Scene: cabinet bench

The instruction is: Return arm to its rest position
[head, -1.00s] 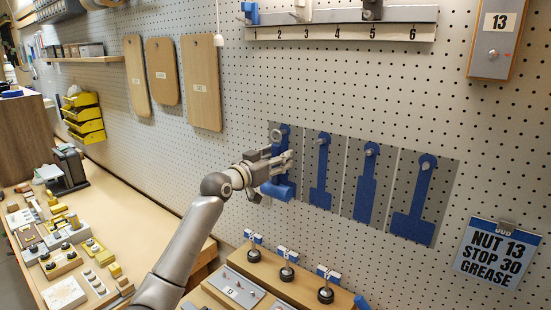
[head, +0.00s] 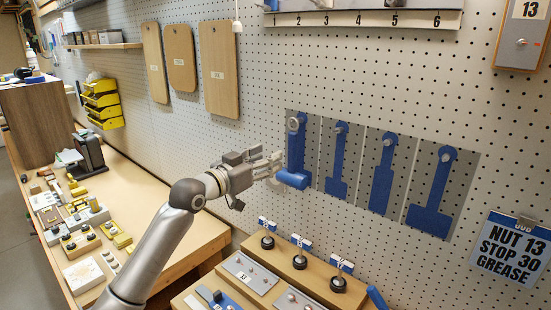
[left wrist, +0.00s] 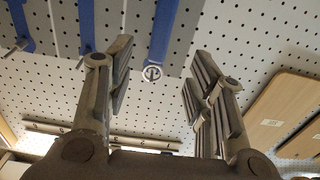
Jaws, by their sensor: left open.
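My left gripper (head: 270,167) is open and empty, just left of the first grey panel on the pegboard in the head view. A blue tool with a ring at its top and a thick cylinder end (head: 293,180) hangs on that panel, and the fingertips look close to its lower end. I cannot tell whether they touch. In the left wrist view the two fingers (left wrist: 158,90) are spread wide, with the pale ring (left wrist: 152,73) and blue strip showing beyond the gap. My right gripper is not in view.
Three more grey panels with blue tool shapes (head: 383,180) continue to the right. Below stands a wooden stepped bench (head: 320,290) with several black knobs. A workbench (head: 150,200) with blocks is at the left. Wooden boards (head: 220,75) hang above; a sign (head: 510,248) hangs at right.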

